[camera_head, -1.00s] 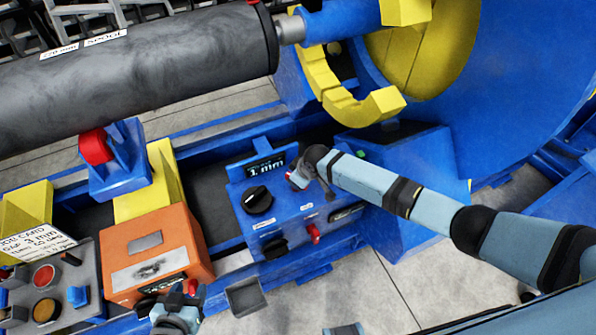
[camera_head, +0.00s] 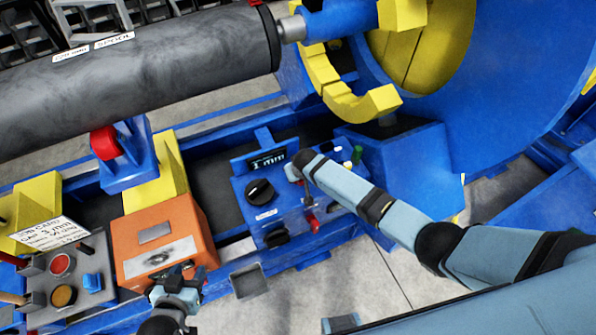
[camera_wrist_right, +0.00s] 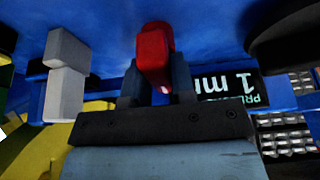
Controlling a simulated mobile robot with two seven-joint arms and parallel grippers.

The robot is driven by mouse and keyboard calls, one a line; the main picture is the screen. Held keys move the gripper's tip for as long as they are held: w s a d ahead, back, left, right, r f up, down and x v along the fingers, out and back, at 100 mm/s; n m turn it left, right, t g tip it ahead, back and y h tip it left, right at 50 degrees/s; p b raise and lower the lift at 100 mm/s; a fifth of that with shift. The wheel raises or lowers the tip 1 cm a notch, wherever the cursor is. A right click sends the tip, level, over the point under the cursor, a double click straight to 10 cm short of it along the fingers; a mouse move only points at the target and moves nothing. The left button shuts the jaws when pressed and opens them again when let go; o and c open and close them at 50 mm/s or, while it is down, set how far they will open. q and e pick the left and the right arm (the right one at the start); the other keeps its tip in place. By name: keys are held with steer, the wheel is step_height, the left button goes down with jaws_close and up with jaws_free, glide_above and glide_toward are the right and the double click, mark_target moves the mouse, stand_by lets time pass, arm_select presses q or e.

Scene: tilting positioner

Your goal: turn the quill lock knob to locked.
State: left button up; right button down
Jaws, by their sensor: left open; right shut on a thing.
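The blue control box (camera_head: 290,215) stands at mid-right in the head view. It has a black pointer knob (camera_head: 260,192) on top, a second black knob (camera_head: 276,237) on its front and a red lever (camera_head: 312,222). Its labels are too small to read, so I cannot tell which control is named quill lock. My right gripper (camera_head: 297,172) is at the back of the box top. The right wrist view shows it shut on a red knob (camera_wrist_right: 153,55); in the head view that knob is mostly hidden. My left gripper (camera_head: 178,284) is open at the front of the orange box.
A 1 mm display (camera_head: 267,161) stands behind the box. The orange box (camera_head: 160,240) and a grey button panel (camera_head: 70,280) are to the left. A large grey roll (camera_head: 140,75) and a yellow hook (camera_head: 345,100) are above. A grey tray (camera_head: 249,281) is in front.

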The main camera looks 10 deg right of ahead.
stand_by(0.3)
steer(key=c, duration=1)
jaws_free()
steer(key=shift+o, duration=0.2)
steer(key=shift+r, duration=0.15)
steer(key=a+v, duration=0.1)
steer(key=v, duration=1.2)
steer(key=shift+s+d+r+p, duration=0.15)
steer(key=shift+d+r+p, duration=0.2)
steer(key=shift+d, duration=0.15)
steer(key=s+f+t+y, duration=0.2)
steer(key=s+f+t, duration=0.1)
steer(key=s, duration=0.8)
steer(key=s+d+r+t, duration=0.1)
steer(key=s+d, duration=0.2)
steer(key=s, duration=0.3)
steer(key=s+d+r+t, duration=0.2)
steer(key=s+d, duration=0.1)
steer(key=s, duration=0.3)
steer(key=shift+s+d+r+n+t, duration=0.2)
steer(key=shift+r+n+t, duration=0.1)
steer(key=shift+r+n, duration=0.1)
